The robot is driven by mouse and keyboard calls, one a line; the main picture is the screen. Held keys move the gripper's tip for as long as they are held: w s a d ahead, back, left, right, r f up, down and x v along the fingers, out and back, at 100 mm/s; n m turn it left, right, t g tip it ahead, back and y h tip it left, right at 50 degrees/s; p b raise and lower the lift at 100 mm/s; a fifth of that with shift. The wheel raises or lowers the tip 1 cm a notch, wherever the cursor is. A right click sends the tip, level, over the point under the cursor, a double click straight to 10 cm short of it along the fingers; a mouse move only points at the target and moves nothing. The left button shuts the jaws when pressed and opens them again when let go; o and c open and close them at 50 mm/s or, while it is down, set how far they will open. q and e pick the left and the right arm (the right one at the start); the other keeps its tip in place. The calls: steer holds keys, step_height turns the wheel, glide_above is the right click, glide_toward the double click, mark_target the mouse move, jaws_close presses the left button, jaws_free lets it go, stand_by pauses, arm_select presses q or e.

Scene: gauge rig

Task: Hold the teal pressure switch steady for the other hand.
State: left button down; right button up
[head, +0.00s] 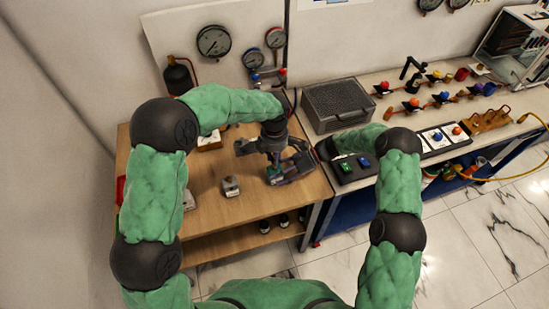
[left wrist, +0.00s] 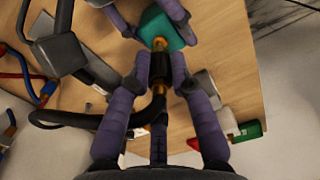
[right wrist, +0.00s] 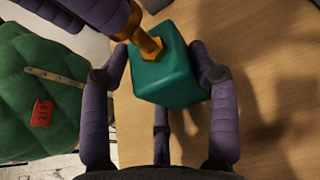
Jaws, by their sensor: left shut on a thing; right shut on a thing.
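The teal pressure switch (right wrist: 165,75) is a rounded block with a brass stem (right wrist: 150,45). My right gripper (right wrist: 165,80) is shut on it, one finger on each side; the switch also shows in the left wrist view (left wrist: 163,27). My left gripper (left wrist: 160,75) is shut on a black-sleeved piece (left wrist: 160,67) at the brass stem. A black hose (left wrist: 130,117) curves away from it. In the head view, my left gripper (head: 273,150) and right gripper (head: 285,172) meet above the right part of the wooden table. The switch is mostly hidden there.
The wooden table (head: 210,215) holds a small grey block (head: 230,186) and a pale block (head: 208,140). Gauges (head: 213,41) hang on the back panel. A dark grey box (head: 340,103) stands on the bench to the right. The table's front middle is clear.

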arm_select(q)
steer(key=shift+r, duration=1.45)
arm_select(e)
steer(key=o, duration=1.5)
steer(key=v, duration=1.2)
arm_select(q)
steer(key=shift+r+p, duration=2.1)
steer(key=shift+p, duration=0.05)
arm_select(e)
step_height(320, 180, up, 7)
arm_select(q)
steer(key=shift+f, duration=0.1)
